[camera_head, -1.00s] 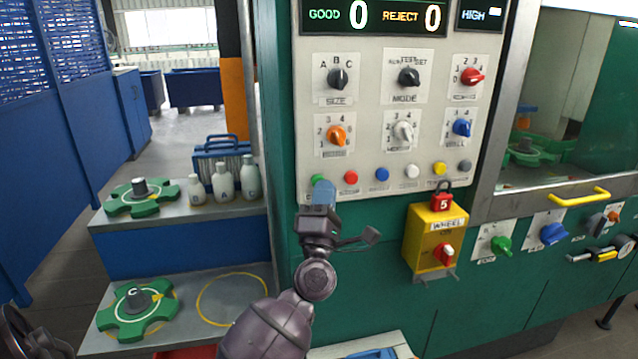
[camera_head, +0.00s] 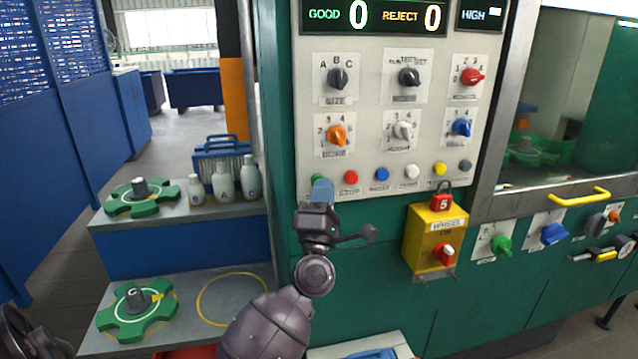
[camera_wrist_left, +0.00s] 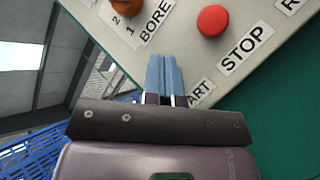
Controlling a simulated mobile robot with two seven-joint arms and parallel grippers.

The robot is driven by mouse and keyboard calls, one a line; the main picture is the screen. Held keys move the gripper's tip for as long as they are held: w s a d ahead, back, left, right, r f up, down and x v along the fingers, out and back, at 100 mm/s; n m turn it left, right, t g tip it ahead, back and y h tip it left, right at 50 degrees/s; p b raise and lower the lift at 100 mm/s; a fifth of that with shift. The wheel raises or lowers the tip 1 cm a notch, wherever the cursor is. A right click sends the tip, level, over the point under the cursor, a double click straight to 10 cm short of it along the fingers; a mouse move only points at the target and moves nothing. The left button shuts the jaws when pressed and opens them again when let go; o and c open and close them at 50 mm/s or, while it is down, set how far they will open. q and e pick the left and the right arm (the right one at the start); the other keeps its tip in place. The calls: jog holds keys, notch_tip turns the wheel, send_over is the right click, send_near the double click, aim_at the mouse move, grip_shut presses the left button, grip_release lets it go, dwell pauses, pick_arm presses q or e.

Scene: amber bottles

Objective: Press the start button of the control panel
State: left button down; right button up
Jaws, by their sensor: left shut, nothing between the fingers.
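The control panel (camera_head: 372,150) is a pale upright board with knobs and a bottom row of coloured buttons. In the left wrist view the shut fingers (camera_wrist_left: 164,72) hide the button and part of the start label (camera_wrist_left: 200,92). I cannot tell whether the fingertips touch the button. The red stop button (camera_head: 351,177) is just to the right.
Blue, white, yellow and grey buttons continue the row to the right. A yellow box (camera_head: 433,238) with a red padlock juts out below the panel. Shelves (camera_head: 200,290) at the left hold bottles (camera_head: 222,183) and green star wheels (camera_head: 141,197).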

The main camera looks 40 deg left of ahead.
jog(key=shift+w, duration=0.15)
pick_arm(q)
jog(key=s+d+p, duration=0.1)
jog(key=s+d, duration=0.3)
jog(key=d, duration=0.1)
jog(key=shift+s, duration=0.2)
pick_arm(e)
jog(key=shift+w+r, duration=0.2)
jog(key=shift+r, duration=0.35)
jog(key=shift+w+r, duration=0.2)
jog(key=shift+r, duration=0.3)
jog(key=shift+s+f, duration=0.1)
jog(key=shift+s, duration=0.05)
jog(key=shift+s+f, duration=0.15)
jog(key=shift+s, duration=0.15)
jog(key=shift+w, duration=0.1)
